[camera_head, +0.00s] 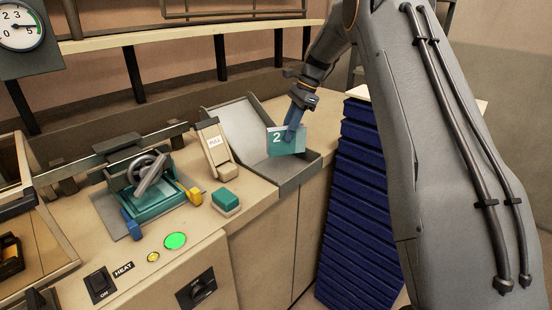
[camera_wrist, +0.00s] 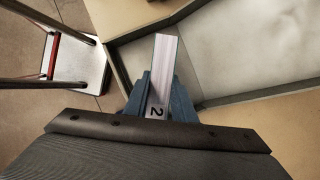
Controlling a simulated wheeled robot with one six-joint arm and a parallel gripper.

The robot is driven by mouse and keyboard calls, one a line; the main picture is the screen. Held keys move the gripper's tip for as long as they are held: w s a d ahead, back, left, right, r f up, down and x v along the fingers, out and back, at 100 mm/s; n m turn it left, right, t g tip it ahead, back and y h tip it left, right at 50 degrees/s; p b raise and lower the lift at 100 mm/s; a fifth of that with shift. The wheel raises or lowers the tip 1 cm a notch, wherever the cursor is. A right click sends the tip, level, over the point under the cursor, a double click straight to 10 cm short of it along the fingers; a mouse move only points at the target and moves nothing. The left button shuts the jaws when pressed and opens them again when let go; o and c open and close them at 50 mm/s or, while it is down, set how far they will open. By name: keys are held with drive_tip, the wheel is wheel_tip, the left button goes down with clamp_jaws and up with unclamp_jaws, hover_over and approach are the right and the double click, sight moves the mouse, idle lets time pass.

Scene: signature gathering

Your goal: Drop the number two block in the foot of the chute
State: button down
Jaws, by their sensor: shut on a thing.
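The number two block (camera_head: 287,143) is a teal and white slab with a white "2" on its face. My gripper (camera_head: 296,125) is shut on it, with the blue fingers on either side of its upper part. In the wrist view the block (camera_wrist: 164,75) shows edge-on between the fingers of my gripper (camera_wrist: 160,95), with a "2" on its near end. The chute (camera_head: 243,122) is a grey metal trough on the counter. The block is over its lower front end, the foot. I cannot tell whether the block touches the chute floor (camera_wrist: 260,55).
A teal press (camera_head: 150,190) is further left. A dark blue stack (camera_head: 360,200) stands right of the counter.

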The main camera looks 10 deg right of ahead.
sight(287, 144)
drive_tip(key=shift+w+f, duration=0.1)
drive_tip(key=shift+w, duration=0.45)
drive_tip(key=shift+s+f+b, duration=0.1)
drive_tip(key=shift+f+b, duration=1.35)
drive_tip(key=shift+f, duration=1.45)
drive_tip(key=c, duration=1.4)
unclamp_jaws()
drive_tip(key=shift+b+v, duration=1.45)
drive_tip(key=shift+v, duration=2.5)
drive_tip(key=shift+a, duration=0.1)
